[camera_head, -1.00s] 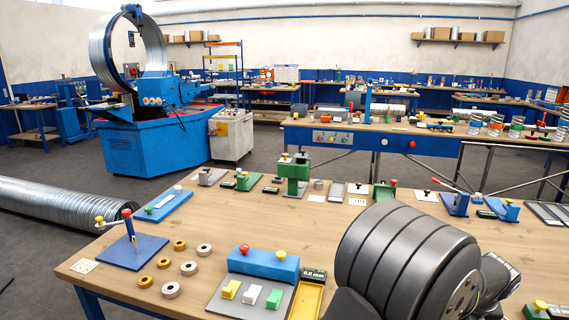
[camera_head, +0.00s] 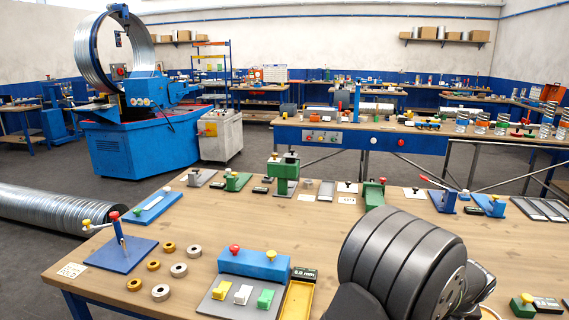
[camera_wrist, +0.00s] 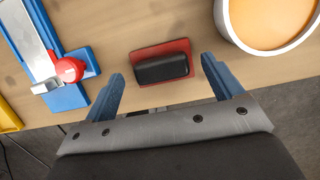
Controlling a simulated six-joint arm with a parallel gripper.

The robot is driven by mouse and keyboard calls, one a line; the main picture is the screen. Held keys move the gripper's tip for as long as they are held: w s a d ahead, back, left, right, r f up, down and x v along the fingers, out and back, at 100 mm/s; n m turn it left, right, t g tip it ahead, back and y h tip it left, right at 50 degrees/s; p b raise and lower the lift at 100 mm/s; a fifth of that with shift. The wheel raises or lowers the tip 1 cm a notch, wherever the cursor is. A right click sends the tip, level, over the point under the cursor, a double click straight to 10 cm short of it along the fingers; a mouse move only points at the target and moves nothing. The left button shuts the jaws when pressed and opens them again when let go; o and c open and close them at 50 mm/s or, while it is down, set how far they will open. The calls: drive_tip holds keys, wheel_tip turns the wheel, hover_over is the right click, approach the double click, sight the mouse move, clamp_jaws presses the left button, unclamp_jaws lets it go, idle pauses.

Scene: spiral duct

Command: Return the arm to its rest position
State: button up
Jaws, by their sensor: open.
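My gripper (camera_wrist: 160,88) shows in the wrist view with its two blue fingers spread wide apart and nothing between them. Past the fingertips a black block on a red base (camera_wrist: 162,63) lies on the wooden table, apart from both fingers. In the head view my dark, ribbed arm (camera_head: 400,255) fills the lower right over the near table; the gripper itself is not visible there.
The wrist view shows a blue fixture with a red knob (camera_wrist: 68,70) at left and a white round container with orange contents (camera_wrist: 268,20) at upper right. In the head view, the near table (camera_head: 330,225) holds a blue block fixture (camera_head: 255,264), rings and gauges. Its middle is fairly clear.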

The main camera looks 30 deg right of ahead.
wheel_tip(320, 180, up, 2)
drive_tip(key=shift+r, duration=0.1)
drive_tip(key=s+a+r, duration=0.4)
drive_tip(key=s+r, duration=0.3)
drive_tip(key=s, duration=0.4)
drive_tip(key=w+a+r+n+t+y, duration=0.2)
drive_tip(key=w+n, duration=0.8)
drive_tip(key=w, duration=2.2)
drive_tip(key=w+a+n+g+y, duration=0.1)
drive_tip(key=w+a+n, duration=0.3)
drive_tip(key=w, duration=0.9)
drive_tip(key=w+a+r+n+g+y, duration=0.1)
drive_tip(key=w+a+n, duration=0.4)
drive_tip(key=w+a, duration=0.6)
drive_tip(key=w, duration=0.2)
drive_tip(key=shift+w+r+y, duration=0.3)
drive_tip(key=shift+y, duration=0.1)
drive_tip(key=shift+a, duration=0.1)
drive_tip(key=shift+c, duration=0.3)
